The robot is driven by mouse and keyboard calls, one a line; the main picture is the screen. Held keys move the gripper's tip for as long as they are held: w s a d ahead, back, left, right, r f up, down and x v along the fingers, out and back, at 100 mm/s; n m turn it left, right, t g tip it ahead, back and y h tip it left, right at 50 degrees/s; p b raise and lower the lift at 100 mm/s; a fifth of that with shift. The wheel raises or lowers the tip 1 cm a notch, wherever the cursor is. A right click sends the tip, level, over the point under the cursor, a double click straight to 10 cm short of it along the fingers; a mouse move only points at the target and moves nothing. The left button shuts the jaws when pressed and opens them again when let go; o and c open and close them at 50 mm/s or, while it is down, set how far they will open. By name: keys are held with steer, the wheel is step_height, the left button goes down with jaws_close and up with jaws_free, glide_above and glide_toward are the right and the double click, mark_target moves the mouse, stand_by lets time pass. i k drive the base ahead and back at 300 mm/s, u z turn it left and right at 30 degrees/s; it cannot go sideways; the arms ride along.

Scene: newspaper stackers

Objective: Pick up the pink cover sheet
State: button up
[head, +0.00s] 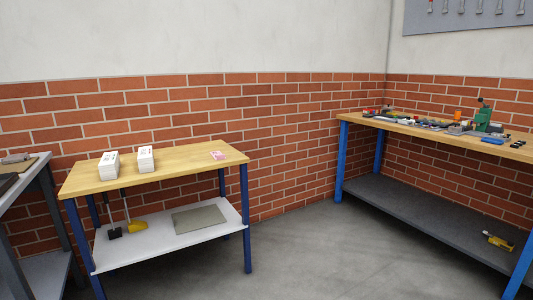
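The pink cover sheet (217,155) lies flat near the right end of the wooden table (196,163) in the head view. It looks small and pink with some pale or darker marks too small to read. Two white paper stacks, a left one (108,165) and a right one (146,159), stand on the same table to the left of the sheet, apart from it. Nothing covers the sheet. My gripper is not in this view.
The wooden table has blue legs and a white lower shelf (160,243) with a grey flat piece (199,219) and a yellow tool (136,225). A cluttered workbench (508,149) stands right, a grey table (47,172) far left. Concrete floor (315,255) between is clear.

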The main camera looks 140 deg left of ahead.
mark_target(217, 153)
steer(key=u, duration=5)
steer(key=i, duration=2.25)
steer(key=z, duration=0.2)
